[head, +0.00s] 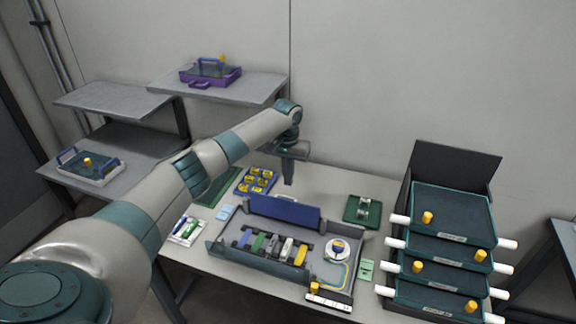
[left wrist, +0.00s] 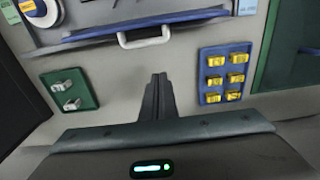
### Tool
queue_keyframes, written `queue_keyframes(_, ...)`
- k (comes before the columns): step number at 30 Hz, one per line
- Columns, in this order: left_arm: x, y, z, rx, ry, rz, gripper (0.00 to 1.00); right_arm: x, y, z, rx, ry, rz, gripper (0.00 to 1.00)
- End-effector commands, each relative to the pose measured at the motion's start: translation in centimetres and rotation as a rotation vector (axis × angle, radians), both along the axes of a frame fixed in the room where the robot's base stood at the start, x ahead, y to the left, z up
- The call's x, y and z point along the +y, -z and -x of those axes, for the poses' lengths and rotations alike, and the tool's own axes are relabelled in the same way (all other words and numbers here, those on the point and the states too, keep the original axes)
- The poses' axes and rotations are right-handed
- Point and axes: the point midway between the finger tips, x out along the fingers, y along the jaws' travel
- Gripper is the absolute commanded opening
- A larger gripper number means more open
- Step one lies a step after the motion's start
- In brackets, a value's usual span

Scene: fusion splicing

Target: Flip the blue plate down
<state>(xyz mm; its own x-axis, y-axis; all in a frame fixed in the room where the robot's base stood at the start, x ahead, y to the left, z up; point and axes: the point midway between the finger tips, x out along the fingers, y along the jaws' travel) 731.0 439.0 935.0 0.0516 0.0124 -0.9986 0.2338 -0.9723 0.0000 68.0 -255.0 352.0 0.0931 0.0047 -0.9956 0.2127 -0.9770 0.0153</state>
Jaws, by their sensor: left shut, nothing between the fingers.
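The blue plate (head: 284,211) stands raised along the back edge of the grey open tray (head: 262,264) in the head view. In the left wrist view the plate's top edge shows as a thin blue strip (left wrist: 140,29) beside a white handle (left wrist: 144,38). My left gripper (head: 289,180) points down behind the plate, above the table and apart from the plate. Its fingers (left wrist: 158,92) are together and empty in the left wrist view. My right gripper is not in either view.
The tray holds several coloured modules (head: 255,245) and a round white spool (head: 338,248). A blue pad with yellow parts (head: 257,181) and a green block (head: 362,211) lie behind it. Stacked dark trays (head: 450,215) stand at right. Bare table lies around the gripper.

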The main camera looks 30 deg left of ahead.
Motion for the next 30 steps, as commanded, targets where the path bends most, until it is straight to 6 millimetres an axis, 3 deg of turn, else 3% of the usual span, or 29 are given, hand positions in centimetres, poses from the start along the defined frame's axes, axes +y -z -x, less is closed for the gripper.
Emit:
queue_keyframes(6, 0.1, 2.5, 0.0, 0.003, -0.001, 0.0, 0.0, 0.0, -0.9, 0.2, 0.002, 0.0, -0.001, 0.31)
queue_keyframes(21, -0.7, 1.2, 3.3, 0.0, 0.001, -0.001, 0.0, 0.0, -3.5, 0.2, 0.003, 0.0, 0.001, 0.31)
queue_keyframes(30, -0.9, 1.3, 3.7, 0.001, 0.0, 0.0, 0.0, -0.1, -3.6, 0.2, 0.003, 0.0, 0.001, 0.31)
